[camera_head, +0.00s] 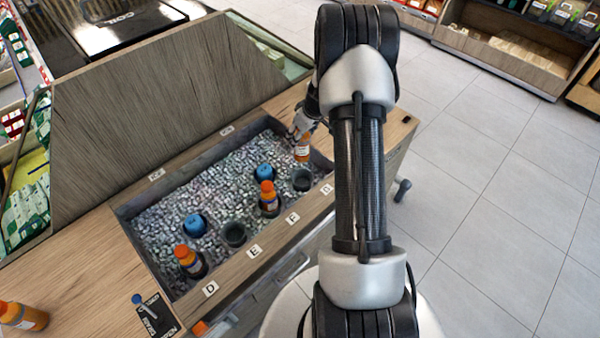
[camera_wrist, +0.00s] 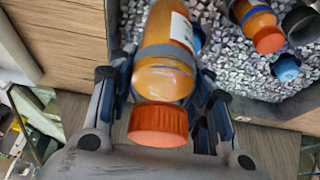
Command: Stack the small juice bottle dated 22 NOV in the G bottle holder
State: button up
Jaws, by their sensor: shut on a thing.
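My gripper (camera_head: 304,127) is shut on a small orange juice bottle (camera_head: 302,151) with an orange cap. In the wrist view the bottle (camera_wrist: 167,55) lies between the two fingers of my gripper (camera_wrist: 166,88), its cap towards the camera. Its white label shows only at the edge, and no date is readable. In the head view the bottle is above the far right part of the ice bin, behind the dark G holder (camera_head: 302,180). The G holder looks empty and stands by the G tag (camera_head: 327,189).
The E holder (camera_head: 235,234) looks empty. Orange-capped bottles stand in the F holder (camera_head: 268,199) and D holder (camera_head: 190,262). Blue round items (camera_head: 264,172) (camera_head: 195,225) sit behind them in the ice bin (camera_head: 150,223). Another juice bottle (camera_head: 22,316) is on the left counter.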

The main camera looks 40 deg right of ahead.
notch_tip(320, 180, down, 15)
jog(key=b, duration=0.4)
jog(key=shift+f, duration=0.15)
jog(key=shift+f+b, duration=0.35)
jog(key=shift+b, duration=0.15)
jog(key=o, duration=0.8)
jog(key=shift+f, duration=0.1)
jog(key=o, duration=0.5)
